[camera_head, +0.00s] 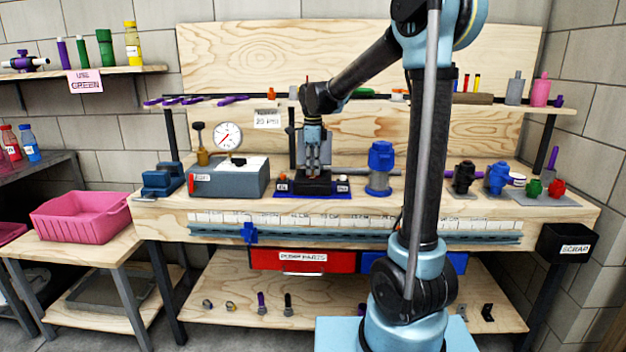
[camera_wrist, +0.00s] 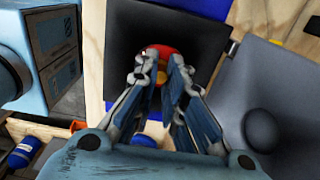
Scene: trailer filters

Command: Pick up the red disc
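The red disc (camera_wrist: 160,50) shows in the wrist view at the dark block (camera_wrist: 205,30), partly hidden behind my fingertips. A small orange-yellow part (camera_wrist: 161,77) shows just below it, between the fingers. My gripper (camera_wrist: 164,68) points at the disc, its two fingertips a small gap apart at the disc's sides. I cannot tell whether they touch it. In the head view my gripper (camera_head: 313,167) points straight down over the black block (camera_head: 313,186) on the blue mat (camera_head: 283,194). The disc cannot be made out there.
A grey gauge box (camera_head: 230,180) stands left of the mat, and a blue pump-like part (camera_head: 380,168) stands right of it. A shelf (camera_head: 470,100) runs behind and above. The pink bin (camera_head: 80,215) and black scrap box (camera_head: 566,244) are at the sides.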

